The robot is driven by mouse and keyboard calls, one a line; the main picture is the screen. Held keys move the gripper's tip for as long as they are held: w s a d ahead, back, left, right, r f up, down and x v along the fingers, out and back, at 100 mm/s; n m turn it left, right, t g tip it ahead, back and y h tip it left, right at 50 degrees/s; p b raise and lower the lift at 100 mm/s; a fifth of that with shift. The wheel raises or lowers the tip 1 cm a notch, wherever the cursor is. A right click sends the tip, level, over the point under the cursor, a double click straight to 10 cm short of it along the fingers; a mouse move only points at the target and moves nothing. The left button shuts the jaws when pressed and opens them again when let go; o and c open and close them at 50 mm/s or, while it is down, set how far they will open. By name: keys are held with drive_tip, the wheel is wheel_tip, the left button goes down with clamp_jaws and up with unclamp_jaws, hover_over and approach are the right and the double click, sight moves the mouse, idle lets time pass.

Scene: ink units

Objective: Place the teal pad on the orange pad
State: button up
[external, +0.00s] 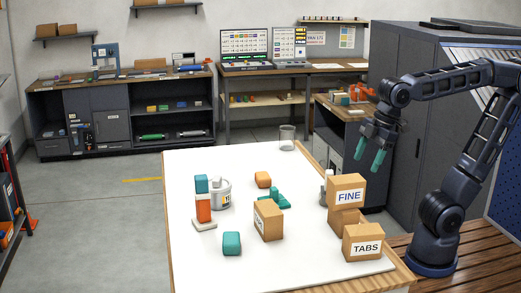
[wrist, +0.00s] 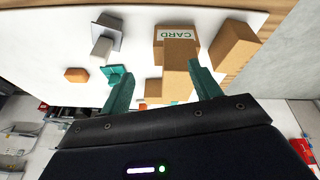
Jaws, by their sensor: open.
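The teal pad (external: 231,243) lies on the white table near its front left part. The orange pad (external: 263,179) lies farther back near the middle, apart from it. An orange block that looks like this pad shows at the left of the wrist view (wrist: 76,75). I cannot make out the teal pad in the wrist view. My gripper (external: 368,158) is open and empty, raised at the right side of the table, away from both pads. Its two teal fingers also show in the wrist view (wrist: 160,88), with cardboard boxes below and beyond them.
A teal stepped piece (external: 279,199) lies beside the orange pad. A blue-and-orange stack (external: 203,207) and a grey-white can (external: 221,195) stand at left. Cardboard boxes stand mid-table (external: 268,221) and at right, labelled FINE (external: 347,190) and TABS (external: 363,243). A clear glass (external: 287,138) stands at the back.

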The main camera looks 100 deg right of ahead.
drive_tip(key=s+f+m, duration=0.2)
drive_tip(key=s+f, duration=0.5)
drive_tip(key=s, duration=0.1)
drive_tip(key=shift+a+m+t, duration=0.2)
drive_tip(key=shift+m+t, duration=0.2)
